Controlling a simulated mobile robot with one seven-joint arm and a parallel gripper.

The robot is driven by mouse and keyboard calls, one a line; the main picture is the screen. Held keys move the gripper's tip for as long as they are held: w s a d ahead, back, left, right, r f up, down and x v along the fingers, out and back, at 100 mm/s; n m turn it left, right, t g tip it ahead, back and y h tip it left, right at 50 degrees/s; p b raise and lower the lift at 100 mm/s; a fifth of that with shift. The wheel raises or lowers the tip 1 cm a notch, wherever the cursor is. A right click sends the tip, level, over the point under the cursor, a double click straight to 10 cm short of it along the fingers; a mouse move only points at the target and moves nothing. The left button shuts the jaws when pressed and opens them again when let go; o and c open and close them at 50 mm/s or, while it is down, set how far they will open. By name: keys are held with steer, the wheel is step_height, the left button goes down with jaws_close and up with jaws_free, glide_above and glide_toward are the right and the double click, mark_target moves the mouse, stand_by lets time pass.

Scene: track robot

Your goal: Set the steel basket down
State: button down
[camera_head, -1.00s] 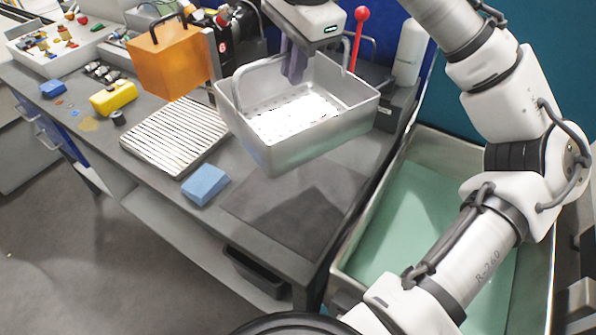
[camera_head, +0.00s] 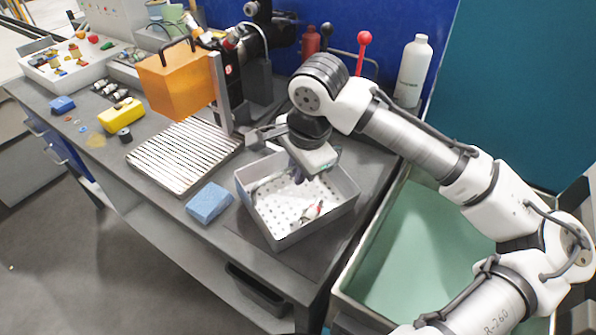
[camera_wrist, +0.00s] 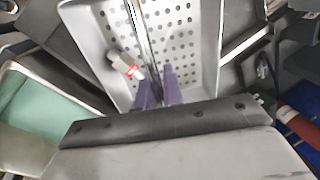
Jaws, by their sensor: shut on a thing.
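The steel basket (camera_head: 318,222) is a grey open tray with a perforated floor. It is level and low over the dark right end of the bench; I cannot tell whether it touches the top. It also shows in the wrist view (camera_wrist: 195,68). My gripper (camera_head: 298,174) reaches down into the basket from above. In the wrist view its purple fingers (camera_wrist: 160,88) are shut on the basket's thin bar handle (camera_wrist: 142,35). A small white and red item (camera_head: 312,212) lies inside the basket.
A blue sponge-like block (camera_head: 209,203) lies just left of the basket, by a ribbed metal plate (camera_head: 183,155). An orange box (camera_head: 178,83) stands behind. A white bottle (camera_head: 412,70) and red-knobbed lever (camera_head: 364,40) are at the back. A green-floored bin (camera_head: 415,250) is to the right.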

steer(key=shift+s+f, duration=0.15)
steer(key=shift+f, duration=0.35)
steer(key=c, duration=1.5)
jaws_free()
steer(key=shift+f, duration=0.15)
steer(key=shift+c, duration=0.2)
steer(key=b+v, duration=0.1)
steer(key=v, duration=1.1)
steer(key=shift+w+r, duration=0.25)
steer(key=shift+w, duration=0.05)
steer(key=shift+a, duration=0.15)
